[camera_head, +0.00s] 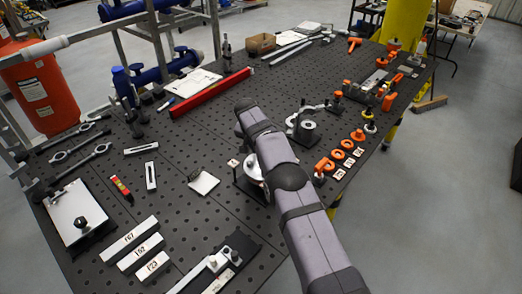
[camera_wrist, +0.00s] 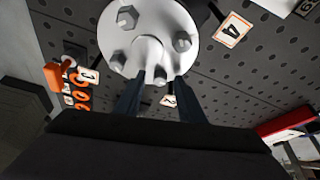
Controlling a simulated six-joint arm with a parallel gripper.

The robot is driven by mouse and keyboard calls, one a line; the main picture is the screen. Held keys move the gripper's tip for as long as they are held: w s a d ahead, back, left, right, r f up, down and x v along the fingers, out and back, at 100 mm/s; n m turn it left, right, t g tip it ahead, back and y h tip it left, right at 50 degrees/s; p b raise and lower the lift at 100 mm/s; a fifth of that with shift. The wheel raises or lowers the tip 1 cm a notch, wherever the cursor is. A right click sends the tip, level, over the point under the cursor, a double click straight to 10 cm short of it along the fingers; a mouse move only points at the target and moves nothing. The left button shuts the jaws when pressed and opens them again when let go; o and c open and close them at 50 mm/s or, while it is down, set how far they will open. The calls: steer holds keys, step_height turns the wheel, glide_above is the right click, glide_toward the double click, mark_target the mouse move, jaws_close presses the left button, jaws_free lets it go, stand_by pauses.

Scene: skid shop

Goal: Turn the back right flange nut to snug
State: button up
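A pale round flange (camera_wrist: 150,42) with several grey hex nuts fills the top middle of the wrist view. In the head view the flange (camera_head: 254,167) shows only partly beside my arm. My gripper (camera_wrist: 160,86) has two dark fingers standing apart, with a nut (camera_wrist: 158,76) at the gap between their tips. I see gaps beside it and cannot tell any contact. Other nuts show at the top left (camera_wrist: 127,17), right (camera_wrist: 182,41) and left (camera_wrist: 117,62). Which is the back right one is unclear. In the head view my arm hides the fingers.
Number cards 4 (camera_wrist: 232,29), 2 (camera_wrist: 169,100) and 3 (camera_wrist: 88,75) lie around the flange on the perforated table (camera_head: 215,225). Orange rings (camera_head: 340,154) and a clamp-like fixture (camera_head: 304,127) stand right of my arm. A red bar (camera_head: 210,93) lies behind.

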steer(key=b+v, duration=0.3)
steer(key=v, duration=0.4)
steer(key=shift+r+b, duration=0.15)
steer(key=shift+b, duration=0.15)
stand_by(0.3)
steer(key=d+r+m+b, duration=0.1)
steer(key=d+r+m, duration=0.15)
steer(key=d, duration=0.95)
steer(key=a+f+n+y, duration=0.2)
steer(key=a+n+y, duration=0.2)
steer(key=n, duration=1)
steer(key=a, duration=0.3)
steer(key=shift+a+f+y, duration=0.3)
steer(key=shift+a+f, duration=0.05)
steer(key=shift+a, duration=0.05)
steer(key=shift+n, duration=0.25)
